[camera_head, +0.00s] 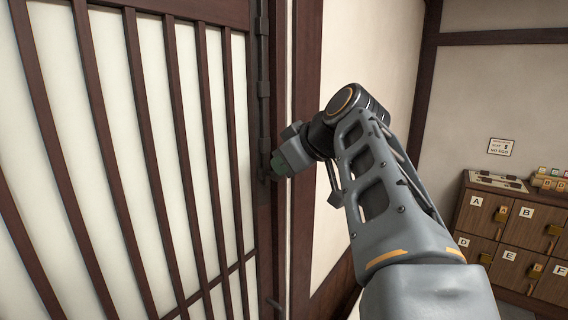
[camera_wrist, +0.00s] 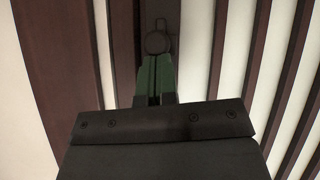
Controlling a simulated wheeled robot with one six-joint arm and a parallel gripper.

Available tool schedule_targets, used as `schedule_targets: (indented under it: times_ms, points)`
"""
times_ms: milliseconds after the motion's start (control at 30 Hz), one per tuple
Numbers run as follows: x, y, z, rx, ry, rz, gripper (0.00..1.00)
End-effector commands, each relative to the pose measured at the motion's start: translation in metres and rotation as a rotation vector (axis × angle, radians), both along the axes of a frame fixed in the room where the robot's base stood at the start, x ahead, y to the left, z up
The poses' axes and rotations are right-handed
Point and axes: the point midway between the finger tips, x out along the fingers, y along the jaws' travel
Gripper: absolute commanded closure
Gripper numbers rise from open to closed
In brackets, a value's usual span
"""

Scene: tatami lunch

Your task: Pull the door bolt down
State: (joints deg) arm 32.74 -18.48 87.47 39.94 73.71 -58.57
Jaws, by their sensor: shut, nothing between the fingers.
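The door bolt (camera_head: 263,90) is a dark vertical rod in brackets along the right edge of the slatted door (camera_head: 150,90). Its lower part is close to my gripper, and the contact point is hard to see in the head view. In the wrist view a dark round knob (camera_wrist: 156,42) stands just beyond the fingertips, with a thin loop behind it. My gripper (camera_head: 270,170) is at the door edge. In the wrist view its green fingers (camera_wrist: 155,68) are together with nothing between them. I cannot tell whether the tips touch the knob.
A dark wooden post (camera_head: 305,130) and a pale wall (camera_head: 370,60) stand right of the door. A wooden locker cabinet (camera_head: 510,240) with lettered doors is at the far right, with a small sign (camera_head: 501,147) above it.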

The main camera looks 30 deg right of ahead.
Motion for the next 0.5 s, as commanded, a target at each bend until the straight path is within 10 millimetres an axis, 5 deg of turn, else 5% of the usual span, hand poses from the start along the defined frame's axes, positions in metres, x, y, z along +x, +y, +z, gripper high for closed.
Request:
schedule_targets:
  times_ms: [233,500]
  points:
    - [0.0,0.0,-0.031,0.0,0.001,0.001,1.0]
    - [0.0,0.0,-0.031,0.001,0.004,0.001,1.0]
